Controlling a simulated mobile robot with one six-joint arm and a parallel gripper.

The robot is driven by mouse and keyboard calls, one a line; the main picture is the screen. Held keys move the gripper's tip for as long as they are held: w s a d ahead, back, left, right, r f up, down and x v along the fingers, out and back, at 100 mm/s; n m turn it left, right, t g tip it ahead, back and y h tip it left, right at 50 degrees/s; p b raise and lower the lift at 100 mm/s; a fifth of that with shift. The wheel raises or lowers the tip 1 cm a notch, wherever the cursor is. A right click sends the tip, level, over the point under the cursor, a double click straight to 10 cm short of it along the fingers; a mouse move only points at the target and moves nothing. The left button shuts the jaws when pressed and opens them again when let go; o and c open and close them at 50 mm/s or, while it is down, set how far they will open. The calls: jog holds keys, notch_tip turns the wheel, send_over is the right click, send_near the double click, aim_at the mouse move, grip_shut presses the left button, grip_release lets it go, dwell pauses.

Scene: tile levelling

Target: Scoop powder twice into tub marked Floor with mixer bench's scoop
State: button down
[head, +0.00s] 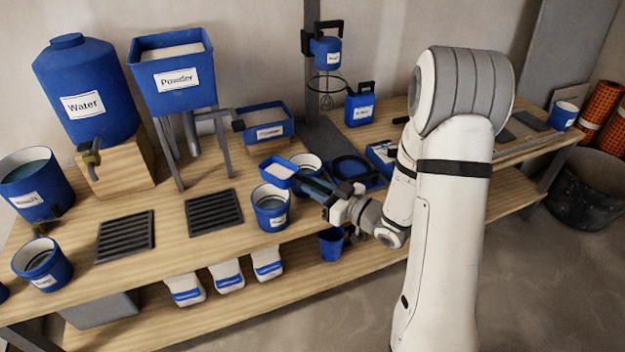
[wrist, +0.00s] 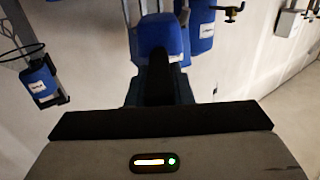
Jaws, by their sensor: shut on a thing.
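My gripper (head: 322,193) is shut on the handle of a blue scoop (head: 278,170). The scoop is held above the bench, roughly level, and its bowl looks filled with white powder. In the wrist view the gripper (wrist: 160,85) also holds the blue scoop (wrist: 160,38), seen from behind. A blue tub (head: 271,212) with a white label stands just below the scoop; its label is too small to read. Another blue tub (head: 310,163) stands behind the scoop, partly hidden. A blue bin of white powder (head: 265,131) is farther back.
A raised blue powder hopper (head: 172,80) and a blue water tank (head: 88,90) stand to the left. A mixer (head: 326,54) hangs at the back. Dark grates (head: 215,211) lie on the bench (head: 170,245). Several more tubs stand at far left.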

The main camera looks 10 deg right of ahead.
aim_at(300, 177)
jog(key=shift+w+a+f+g+h+p, duration=0.25)
jog(key=shift+w+a+g+h+p, duration=0.25)
jog(key=shift+p, duration=1.4)
jog(key=a+r+g+h+p, duration=0.1)
jog(key=p, duration=0.3)
jog(key=w+r+g+h+p, duration=0.1)
jog(key=p, duration=0.4)
jog(key=w+a+r+g+h+p, duration=0.1)
jog(key=r+p, duration=0.1)
jog(key=p, duration=0.3)
jog(key=shift+w+a+g+h, duration=0.25)
jog(key=shift+a+g+h, duration=0.05)
jog(key=w+a+r+g+h+p, duration=0.1)
jog(key=p, duration=0.5)
jog(key=w+a+r+g+h+p, duration=0.1)
jog(key=w+a+p, duration=0.1)
jog(key=p, duration=0.4)
jog(key=shift+w+a+r+g+h, duration=0.1)
jog(key=shift+a+r+g+h, duration=0.05)
jog(key=shift+r+g+h, duration=0.2)
jog(key=shift+w+a+f+b, duration=0.15)
jog(key=shift+a+b, duration=0.05)
jog(key=shift+b, duration=0.15)
jog(key=shift+w+a+g+h, duration=0.2)
jog(key=shift+a+g+h, duration=0.05)
jog(key=shift+g, duration=0.1)
jog(key=shift+w+r, duration=0.15)
jog(key=shift+r, duration=0.1)
jog(key=shift+b, duration=1.25)
